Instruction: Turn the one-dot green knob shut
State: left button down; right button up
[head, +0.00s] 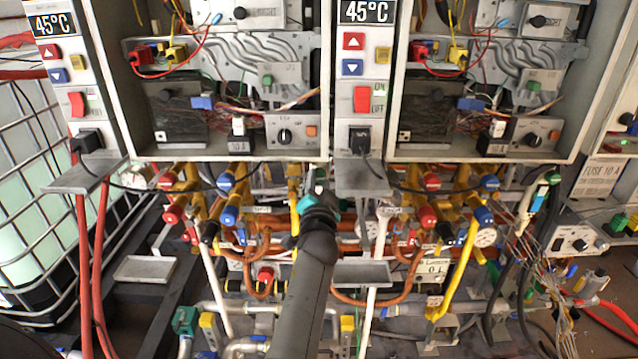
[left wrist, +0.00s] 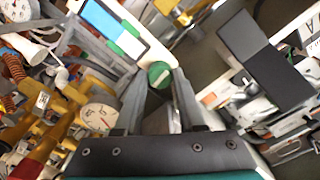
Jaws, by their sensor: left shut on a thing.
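My left gripper (head: 319,203) is in the middle of the head view, below the gap between the two heater cabinets. Its arm comes up from the bottom edge and hides much of what lies behind. Only a bit of green shows past the fingers in the head view. I cannot make out a dot on the knob. My right gripper is not in view.
Two open cabinets (head: 235,157) with wiring hang above. Red and blue valve knobs (head: 228,215), yellow pipes and copper hoses crowd both sides of the gripper. A small grey shelf (head: 362,180) juts out close on the right. A pressure gauge (left wrist: 99,117) sits near the fingers.

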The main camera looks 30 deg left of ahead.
pick_arm(q)
jog(key=shift+r+m, duration=0.1)
jog(key=shift+m, duration=0.3)
jog(key=c, duration=0.5)
grip_release()
jog(key=shift+s, duration=0.1)
